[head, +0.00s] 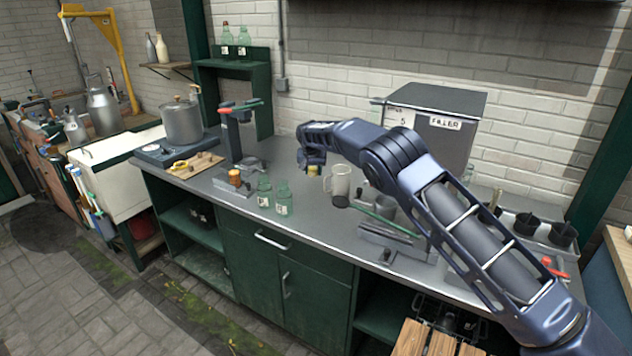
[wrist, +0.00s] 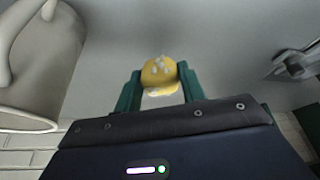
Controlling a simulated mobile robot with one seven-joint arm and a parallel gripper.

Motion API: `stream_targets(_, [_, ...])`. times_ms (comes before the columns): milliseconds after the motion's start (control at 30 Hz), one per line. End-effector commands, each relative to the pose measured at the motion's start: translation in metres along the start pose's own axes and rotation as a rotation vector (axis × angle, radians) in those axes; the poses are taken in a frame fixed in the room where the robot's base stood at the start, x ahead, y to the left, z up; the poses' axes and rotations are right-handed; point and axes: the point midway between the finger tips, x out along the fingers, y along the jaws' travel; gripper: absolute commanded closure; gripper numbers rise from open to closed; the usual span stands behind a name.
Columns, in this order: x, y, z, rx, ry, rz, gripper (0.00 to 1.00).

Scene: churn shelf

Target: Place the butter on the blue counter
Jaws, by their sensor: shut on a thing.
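My gripper (wrist: 160,88) is shut on the butter (wrist: 160,72), a small yellow lump between its green fingers. In the head view the gripper (head: 312,166) hangs over the grey worktop (head: 235,207), left of a clear jug, and a bit of the yellow butter (head: 313,171) shows below it. Whether the butter touches the worktop is hard to tell. A blue-sided counter (head: 598,290) with a wooden top is partly in view at the right edge, far from the gripper and partly cut off by the frame.
The jug (head: 340,186) stands close to the gripper and also shows large in the wrist view (wrist: 38,65). Green glass jars (head: 283,200) stand front left. A filler box (head: 440,115) is behind my arm. Black pots (head: 562,235) stand at the right.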

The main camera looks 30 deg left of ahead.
Motion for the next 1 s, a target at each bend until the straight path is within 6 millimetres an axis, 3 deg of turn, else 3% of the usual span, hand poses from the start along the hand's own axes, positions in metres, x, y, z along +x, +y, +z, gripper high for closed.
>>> stream_targets(200, [0.022,0.017,-0.008,0.013,0.000,0.006,0.86])
stream_targets(533, [0.048,0.018,0.002,0.013,-0.001,0.006,0.86])
stream_targets(933, [0.052,0.018,0.004,0.014,-0.001,0.005,0.86])
stream_targets(967, [0.053,0.018,0.004,0.014,-0.001,0.005,0.58])
stream_targets(1000, [0.052,0.018,0.004,0.014,-0.001,0.005,0.50])
